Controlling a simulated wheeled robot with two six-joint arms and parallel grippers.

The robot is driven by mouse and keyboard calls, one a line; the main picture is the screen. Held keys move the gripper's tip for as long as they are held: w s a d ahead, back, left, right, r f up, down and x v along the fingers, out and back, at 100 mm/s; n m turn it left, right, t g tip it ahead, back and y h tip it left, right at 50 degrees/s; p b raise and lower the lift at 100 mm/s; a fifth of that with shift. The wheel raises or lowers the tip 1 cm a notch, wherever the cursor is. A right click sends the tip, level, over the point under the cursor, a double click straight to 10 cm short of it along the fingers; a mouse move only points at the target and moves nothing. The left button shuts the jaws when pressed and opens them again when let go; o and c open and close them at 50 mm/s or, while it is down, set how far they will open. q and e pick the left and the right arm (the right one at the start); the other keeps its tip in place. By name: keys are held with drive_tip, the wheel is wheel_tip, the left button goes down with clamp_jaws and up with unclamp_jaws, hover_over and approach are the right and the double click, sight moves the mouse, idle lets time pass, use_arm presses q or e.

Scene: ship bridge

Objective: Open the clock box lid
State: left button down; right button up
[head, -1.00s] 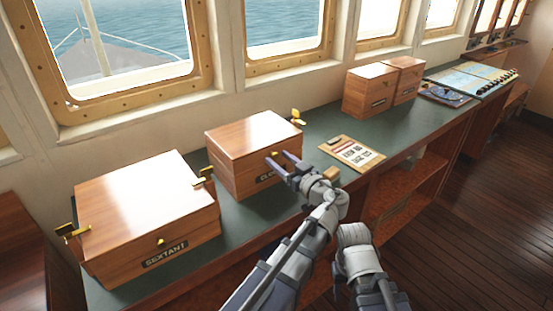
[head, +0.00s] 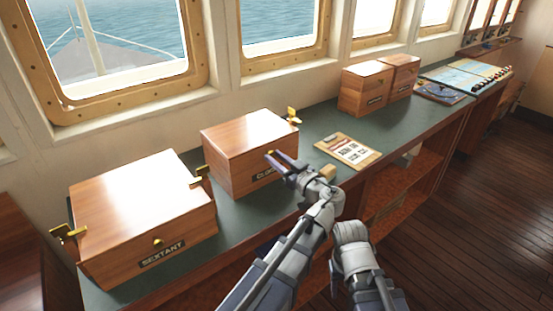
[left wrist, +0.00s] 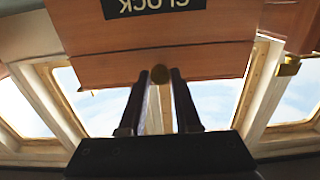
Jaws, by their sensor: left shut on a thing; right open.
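The clock box (head: 250,150) is a wooden box on the green counter, with a dark label on its front. Its lid (head: 248,132) looks closed. My left gripper (head: 272,156) is at the box's front, with its fingers shut on the small brass lid knob. In the left wrist view the knob (left wrist: 160,74) sits between the tips of my left gripper (left wrist: 160,78), with the CLOCK label (left wrist: 155,6) upside down above. My right arm shows at the lower middle of the head view, but its gripper does not show.
A larger SEXTANT box (head: 145,215) stands to the left on the counter (head: 225,215). A clipboard (head: 347,151) lies to the right of the clock box. Two smaller wooden boxes (head: 365,90) stand farther back, near charts (head: 465,75). Windows line the wall behind.

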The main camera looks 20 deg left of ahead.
idle(0.8)
use_arm(q)
drive_tip(key=r+h+p, duration=0.1)
drive_tip(key=r+p, duration=0.1)
drive_tip(key=p, duration=0.3)
drive_tip(key=w+a+r+g+p, duration=0.1)
drive_tip(key=r+p, duration=0.2)
drive_tip(key=p, duration=0.2)
drive_tip(key=r+g+h+p, duration=0.1)
drive_tip(key=r+p, duration=0.2)
drive_tip(key=p, duration=0.2)
drive_tip(key=shift+w+a+r+h, duration=0.15)
drive_tip(key=shift+a+r+h, duration=0.1)
drive_tip(key=shift+a+h, duration=0.1)
drive_tip(key=w+a+r+g+h+p, duration=0.35)
drive_tip(key=w+a+r+p, duration=0.7)
drive_tip(key=p, duration=0.85)
drive_tip(key=w+a+h+p, duration=0.1)
drive_tip(key=w+a+p, duration=0.1)
drive_tip(key=a, duration=0.4)
drive_tip(key=w+a+r+g+h+p, duration=0.1)
drive_tip(key=w+a+p, duration=0.1)
drive_tip(key=w+a, duration=0.3)
drive_tip(key=shift+w+a+r, duration=0.25)
drive_tip(key=shift+a+r, duration=0.05)
drive_tip(key=shift+a, duration=0.5)
